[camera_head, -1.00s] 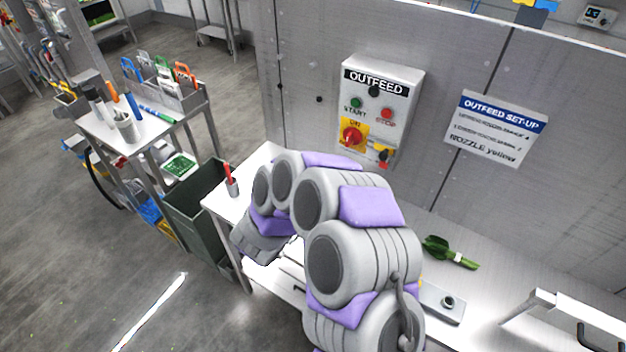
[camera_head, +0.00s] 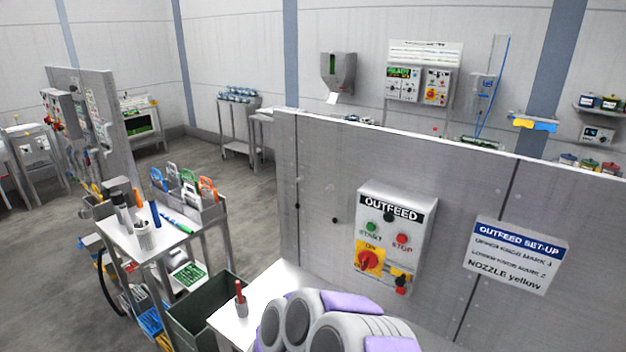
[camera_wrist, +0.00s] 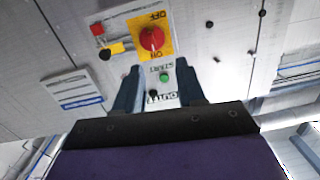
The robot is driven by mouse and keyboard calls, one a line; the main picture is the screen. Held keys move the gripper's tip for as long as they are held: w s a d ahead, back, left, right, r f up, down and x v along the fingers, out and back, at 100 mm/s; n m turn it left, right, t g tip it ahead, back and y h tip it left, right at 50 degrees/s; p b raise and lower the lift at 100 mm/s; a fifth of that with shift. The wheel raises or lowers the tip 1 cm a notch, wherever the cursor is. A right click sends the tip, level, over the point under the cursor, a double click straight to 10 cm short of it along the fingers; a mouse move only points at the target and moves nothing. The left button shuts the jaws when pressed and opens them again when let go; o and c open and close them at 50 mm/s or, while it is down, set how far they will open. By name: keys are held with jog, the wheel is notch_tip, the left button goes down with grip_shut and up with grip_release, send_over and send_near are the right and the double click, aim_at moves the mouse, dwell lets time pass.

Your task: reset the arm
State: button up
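My arm (camera_head: 335,325) shows only in part at the bottom of the head view, as grey and purple links. My gripper (camera_wrist: 159,68) is out of the head view but shows in the wrist view. Its two dark fingers stand apart with nothing held between them. It faces the OUTFEED control box (camera_head: 394,238), which appears upside down in the wrist view (camera_wrist: 140,50). The box has a red rotary switch on yellow (camera_head: 369,260), a green START button (camera_head: 372,228) and a red STOP button (camera_head: 402,239). The fingers look apart from the panel.
A grey partition (camera_head: 335,170) carries the box and an OUTFEED SET-UP sign (camera_head: 516,256). Left are a dark green bin (camera_head: 207,315) and a tool cart (camera_head: 160,238). Open floor (camera_head: 50,240) lies farther left.

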jog(key=w+a+r+n+g+y, duration=0.1)
jog(key=w+a+r+n+y, duration=0.2)
jog(key=a+y, duration=0.55)
jog(key=s+a+r+n+g+y+b, duration=0.2)
jog(key=s+r+n+g+y, duration=0.3)
jog(key=s, duration=0.5)
jog(key=s+d+f+g+h, duration=0.1)
jog(key=s+d+g, duration=0.2)
jog(key=s+d, duration=0.4)
jog(key=s+d+g+h+b, duration=0.1)
jog(key=s+d+g, duration=0.2)
jog(key=s+d, duration=0.4)
jog(key=s+d+f+g+h, duration=0.1)
jog(key=s+d+g, duration=0.3)
jog(key=s, duration=1.4)
jog(key=d+h, duration=0.1)
jog(key=d, duration=0.2)
jog(key=shift+s+d+f+m, duration=0.15)
jog(key=shift+s+f+m, duration=0.15)
jog(key=shift+s, duration=0.1)
